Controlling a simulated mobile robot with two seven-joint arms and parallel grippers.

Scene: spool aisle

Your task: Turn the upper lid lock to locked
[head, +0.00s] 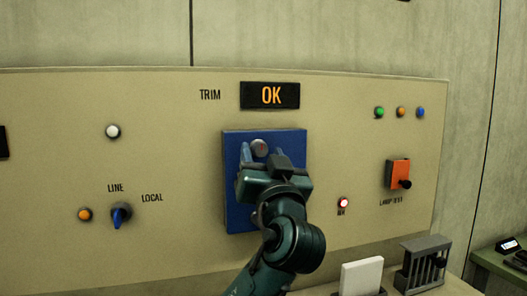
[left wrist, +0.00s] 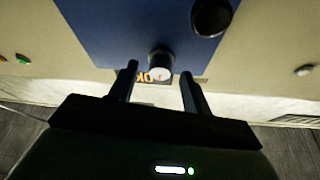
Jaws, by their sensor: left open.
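The blue lid (head: 232,198) is mounted on the beige panel, and my left arm covers much of it. The upper lid lock (head: 259,147) is a small round grey knob near the lid's top edge. My left gripper (head: 260,157) is in front of the lid with its fingers open, one on each side of this lock. In the left wrist view the lock (left wrist: 160,62) shows a pale face between the open fingertips (left wrist: 159,70); I cannot tell whether they touch it. Its locked or unlocked position is not readable. My right gripper is out of view.
A dark round knob (left wrist: 211,17) sits on the lid in the left wrist view. The TRIM display (head: 270,96) reads OK above the lid. A LINE/LOCAL switch (head: 121,214) is at left, and an orange switch (head: 398,173) and a lit red lamp (head: 343,203) are at right.

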